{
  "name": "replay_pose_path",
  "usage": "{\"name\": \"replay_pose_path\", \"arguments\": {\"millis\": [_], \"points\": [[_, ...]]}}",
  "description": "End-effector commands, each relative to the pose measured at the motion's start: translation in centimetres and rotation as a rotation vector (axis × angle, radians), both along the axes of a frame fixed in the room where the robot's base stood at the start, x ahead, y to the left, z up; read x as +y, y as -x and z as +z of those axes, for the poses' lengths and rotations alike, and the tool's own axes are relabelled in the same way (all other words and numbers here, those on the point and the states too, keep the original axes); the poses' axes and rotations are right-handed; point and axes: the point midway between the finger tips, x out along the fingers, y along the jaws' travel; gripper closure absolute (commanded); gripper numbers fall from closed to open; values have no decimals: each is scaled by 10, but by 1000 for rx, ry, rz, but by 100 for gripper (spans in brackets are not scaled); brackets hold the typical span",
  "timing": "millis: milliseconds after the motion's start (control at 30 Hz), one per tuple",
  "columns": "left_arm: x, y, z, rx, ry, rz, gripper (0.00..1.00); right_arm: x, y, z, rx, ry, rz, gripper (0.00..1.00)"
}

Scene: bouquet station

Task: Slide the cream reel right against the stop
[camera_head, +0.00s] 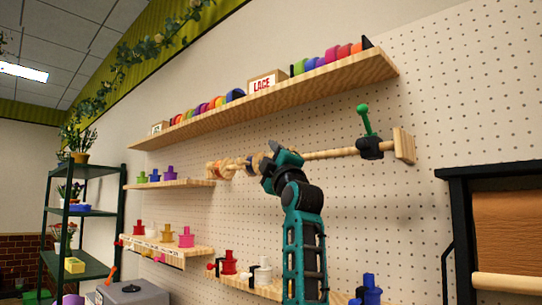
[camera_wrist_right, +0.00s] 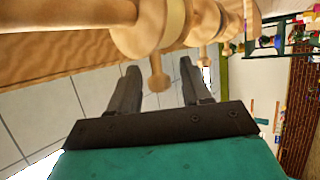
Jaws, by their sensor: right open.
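A wooden rod (camera_head: 330,154) runs along the pegboard, with several wooden reels (camera_head: 226,167) grouped at its left end. The stop (camera_head: 370,148) is a black clamp with a green lever near the rod's right end. My right gripper (camera_head: 272,158) is at the right side of the reels and partly hides them. In the right wrist view a reel with a cream band (camera_wrist_right: 175,22) is on the rod, and a small wooden knob hangs from it between the tips of my open right gripper (camera_wrist_right: 160,75). The fingers stand apart from the knob. My left gripper is not in view.
A long shelf (camera_head: 270,101) with colourful rolls and a LACE box (camera_head: 266,83) is above the rod. Small shelves with coloured spools (camera_head: 168,237) are below left. The rod between my gripper and the stop is bare. A black frame with brown paper (camera_head: 510,228) stands at right.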

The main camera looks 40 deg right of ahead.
Motion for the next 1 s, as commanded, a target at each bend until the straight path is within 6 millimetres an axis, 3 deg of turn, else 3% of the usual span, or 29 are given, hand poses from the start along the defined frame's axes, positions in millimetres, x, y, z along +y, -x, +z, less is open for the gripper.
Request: {"name": "replay_pose_path", "arguments": {"millis": [167, 667, 1000], "points": [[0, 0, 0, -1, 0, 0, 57, 0, 0, 0, -1, 0, 0, 52], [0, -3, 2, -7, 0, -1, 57, 0, 0, 0, -1, 0, 0, 99], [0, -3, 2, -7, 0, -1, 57, 0, 0, 0, 0, -1, -1, 100]]}}
